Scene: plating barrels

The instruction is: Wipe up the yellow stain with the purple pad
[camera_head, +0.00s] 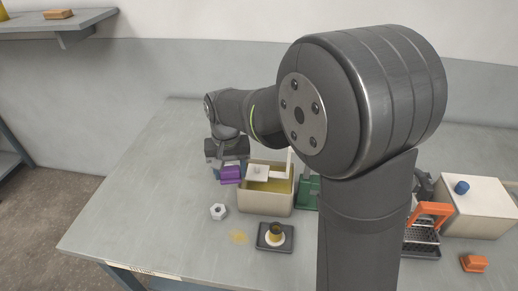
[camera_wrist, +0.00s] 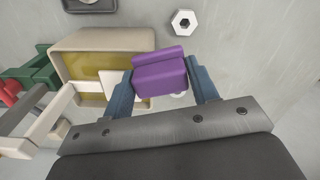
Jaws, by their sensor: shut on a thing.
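The purple pad (camera_head: 230,174) is held in my gripper (camera_wrist: 163,82). In the wrist view the purple pad (camera_wrist: 159,72) sits between the two blue fingers, which are shut on it. It is above the table, just left of the beige tank in the head view. The yellow stain (camera_head: 239,237) is a small faint patch on the grey table, in front of the tank and left of a small dark tray. I do not make out the stain in the wrist view.
The beige tank (camera_head: 265,206) of yellow liquid stands right beside the pad. A hex nut (camera_head: 218,211) lies left of it. The dark tray (camera_head: 275,247) holds a small cup (camera_head: 276,231). A green thing (camera_head: 308,194) and an orange-handled basket (camera_head: 425,229) stand to the right. The left table is clear.

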